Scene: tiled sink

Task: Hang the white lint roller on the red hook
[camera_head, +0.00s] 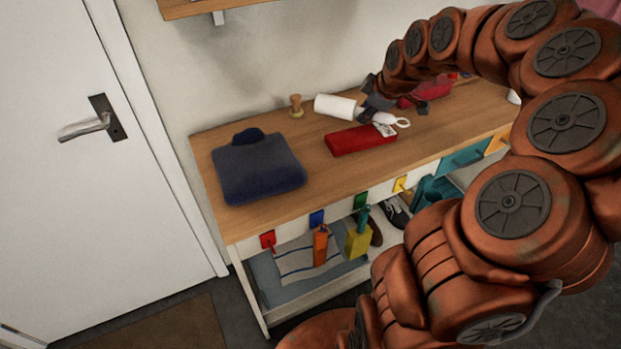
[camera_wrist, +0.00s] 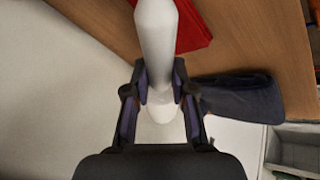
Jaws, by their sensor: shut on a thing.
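The white lint roller (camera_head: 335,106) is near the back of the wooden bench top, left of my gripper (camera_head: 375,98). Its handle ends in a white ring (camera_head: 402,122) on the right. In the wrist view my gripper (camera_wrist: 161,88) is shut on the white lint roller (camera_wrist: 158,40), one finger on each side. I cannot tell how far it is above the bench top. The red hook (camera_head: 267,240) is at the left end of the row on the bench's front edge, with nothing hanging on it.
The bench top (camera_head: 315,160) holds a red box (camera_head: 355,140), a dark blue folded item (camera_head: 258,168) and a wooden stamp-like object (camera_head: 296,106). An orange item (camera_head: 321,246) and a yellow item (camera_head: 358,240) hang along the front, between the red and yellow hooks (camera_head: 400,184).

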